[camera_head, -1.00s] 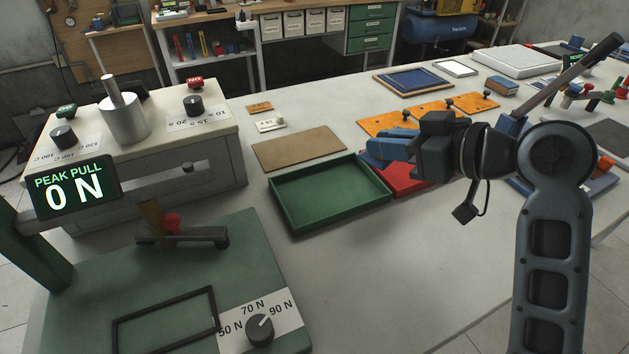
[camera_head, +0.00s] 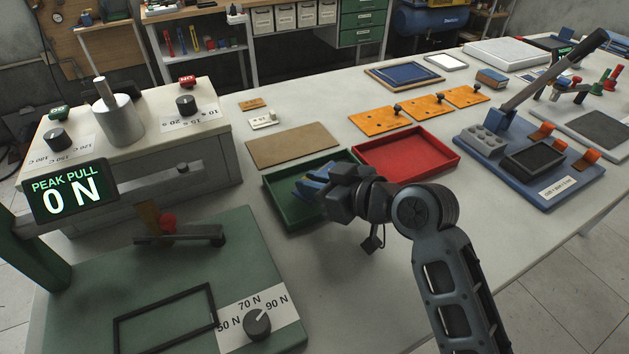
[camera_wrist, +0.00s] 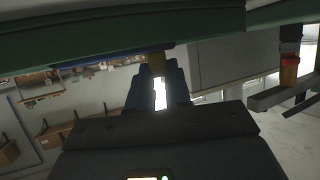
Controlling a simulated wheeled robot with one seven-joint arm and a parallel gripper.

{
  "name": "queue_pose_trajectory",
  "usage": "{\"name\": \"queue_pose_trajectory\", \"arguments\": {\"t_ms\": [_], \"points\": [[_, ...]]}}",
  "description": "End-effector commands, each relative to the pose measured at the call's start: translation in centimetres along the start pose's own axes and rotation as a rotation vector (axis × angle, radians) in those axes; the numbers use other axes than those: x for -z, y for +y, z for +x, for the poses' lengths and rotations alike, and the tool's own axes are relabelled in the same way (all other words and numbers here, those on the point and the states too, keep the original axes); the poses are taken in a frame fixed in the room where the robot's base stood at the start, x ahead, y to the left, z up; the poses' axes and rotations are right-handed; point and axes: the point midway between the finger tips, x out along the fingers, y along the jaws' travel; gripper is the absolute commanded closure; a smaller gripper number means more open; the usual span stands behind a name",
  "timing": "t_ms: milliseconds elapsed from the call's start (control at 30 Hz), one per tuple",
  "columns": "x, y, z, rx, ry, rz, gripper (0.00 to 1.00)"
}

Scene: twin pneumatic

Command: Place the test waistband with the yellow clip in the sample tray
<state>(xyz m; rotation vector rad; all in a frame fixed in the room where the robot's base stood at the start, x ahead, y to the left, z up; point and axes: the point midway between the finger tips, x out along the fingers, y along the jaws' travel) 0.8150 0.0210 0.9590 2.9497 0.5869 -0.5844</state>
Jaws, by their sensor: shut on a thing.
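My gripper (camera_head: 312,190) has blue fingers and hangs over the green tray (camera_head: 275,208) in the head view. In the wrist view the fingers (camera_wrist: 157,80) are closed around a small yellowish piece (camera_wrist: 157,64), which looks like the yellow clip. A dark blue strip (camera_wrist: 95,62) runs beside it, probably the waistband. In the head view the gripper hides what it holds. I cannot tell whether the held thing touches the tray floor. A red tray (camera_head: 420,158) stands to the right of the green one. No label shows which is the sample tray.
A tan board (camera_head: 292,146) lies behind the green tray. Orange plates (camera_head: 425,108) with black knobs lie behind the red tray. A blue fixture (camera_head: 540,185) with a long lever is at right. The pull tester (camera_head: 200,270), reading 0 N, and a control box (camera_head: 200,145) are at left.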

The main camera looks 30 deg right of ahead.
Motion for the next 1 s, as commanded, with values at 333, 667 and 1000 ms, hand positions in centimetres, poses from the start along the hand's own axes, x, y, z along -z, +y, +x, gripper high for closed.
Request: {"name": "queue_pose_trajectory", "arguments": {"t_ms": [333,667,1000], "points": [[-0.4,0.0,0.1,-0.001,0.001,0.0,1.0],[-1.3,0.0,0.5,0.0,-0.002,0.0,1.0],[-1.8,0.0,0.6,0.0,-0.009,0.002,0.62]]}}
